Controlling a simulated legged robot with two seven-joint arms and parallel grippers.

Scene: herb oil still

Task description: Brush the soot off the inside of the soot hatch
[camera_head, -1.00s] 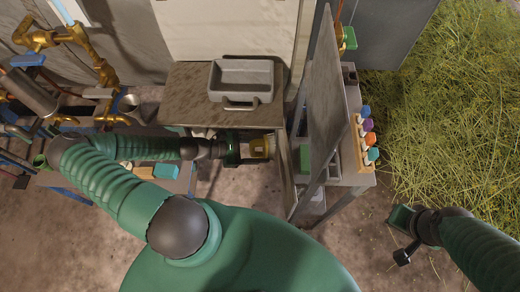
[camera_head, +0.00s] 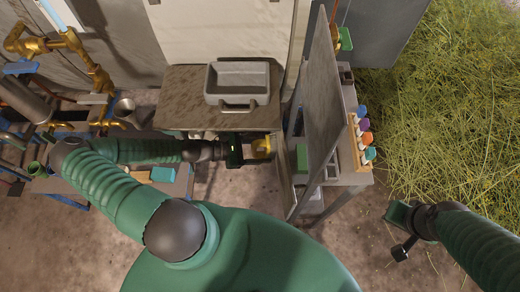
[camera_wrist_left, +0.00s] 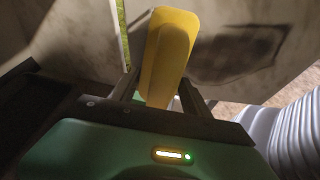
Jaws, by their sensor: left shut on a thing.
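My left gripper (camera_head: 252,148) is shut on a yellow tool (camera_head: 262,145), which I take to be the brush. It is just below the front edge of the stone-topped bench. In the left wrist view the yellow tool (camera_wrist_left: 170,50) stands up between the fingers; its bristles cannot be made out. Behind it is a grey panel (camera_wrist_left: 295,75) with a dark sooty patch (camera_wrist_left: 238,50), apparently the inside of the soot hatch. The tool overlaps the patch's left side; contact cannot be told. My right gripper (camera_head: 402,232) is empty at the right, over the ground; its opening is unclear.
A grey tray (camera_head: 238,83) stands on the bench (camera_head: 180,98). An upright grey board (camera_head: 322,100) and a rack of colourful-capped bottles (camera_head: 363,140) are to the right. Brass pipework (camera_head: 60,42) is at the left. Straw (camera_head: 450,100) covers the right ground.

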